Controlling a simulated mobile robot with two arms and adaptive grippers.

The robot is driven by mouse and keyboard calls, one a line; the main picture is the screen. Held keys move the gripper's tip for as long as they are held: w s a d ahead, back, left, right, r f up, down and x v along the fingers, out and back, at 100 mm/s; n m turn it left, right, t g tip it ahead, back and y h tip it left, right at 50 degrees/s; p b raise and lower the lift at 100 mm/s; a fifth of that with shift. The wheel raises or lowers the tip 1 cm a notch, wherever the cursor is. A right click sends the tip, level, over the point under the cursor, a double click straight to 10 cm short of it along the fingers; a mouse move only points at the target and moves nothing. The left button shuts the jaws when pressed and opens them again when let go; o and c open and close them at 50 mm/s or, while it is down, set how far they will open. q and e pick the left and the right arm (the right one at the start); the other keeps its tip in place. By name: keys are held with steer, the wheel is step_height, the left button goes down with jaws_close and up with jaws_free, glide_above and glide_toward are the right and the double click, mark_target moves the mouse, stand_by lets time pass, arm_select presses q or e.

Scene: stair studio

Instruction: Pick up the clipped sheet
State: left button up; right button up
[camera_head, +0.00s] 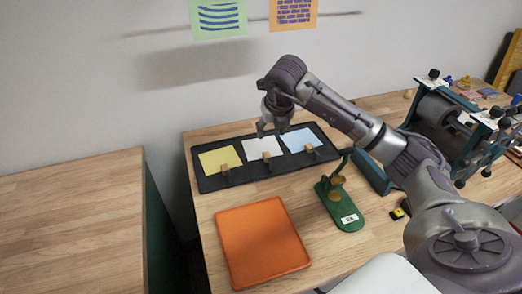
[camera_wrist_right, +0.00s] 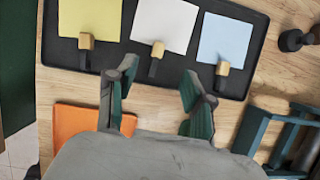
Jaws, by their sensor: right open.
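Three sheets lie in a row on a black tray (camera_head: 235,179): yellow (camera_head: 220,159), white (camera_head: 262,147) and pale blue (camera_head: 301,139). Each has a wooden clip at its near edge: the yellow sheet's clip (camera_head: 225,170), the white sheet's clip (camera_head: 266,157) and the blue sheet's clip (camera_head: 309,148). My right gripper (camera_head: 271,130) is open and empty above the white sheet. In the right wrist view its fingers (camera_wrist_right: 159,74) are spread, with the white sheet's clip (camera_wrist_right: 157,50) just beyond and between the tips. My left gripper is out of view.
An orange tray (camera_head: 262,243) lies in front of the black tray. A green stand (camera_head: 342,207) stands right of it, below my right arm. A roller press (camera_head: 447,116) occupies the table's right. A separate wooden table (camera_head: 70,215) stands left, across a gap.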

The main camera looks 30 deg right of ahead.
steer(key=p, duration=0.1)
glide_above(267, 155)
steer(key=s, duration=0.1)
step_height(267, 155, down, 7)
steer(key=shift+s+a+f, duration=0.1)
steer(key=shift+a+f, duration=0.05)
steer(key=f, duration=0.1)
steer(key=f+p, duration=0.1)
steer(key=f, duration=0.1)
steer(key=f+p, duration=0.1)
steer(key=shift+w+f, duration=0.3)
steer(key=shift+f, duration=0.1)
steer(key=shift+w+f, duration=0.15)
steer(key=shift+f, duration=0.15)
steer(key=c, duration=0.9)
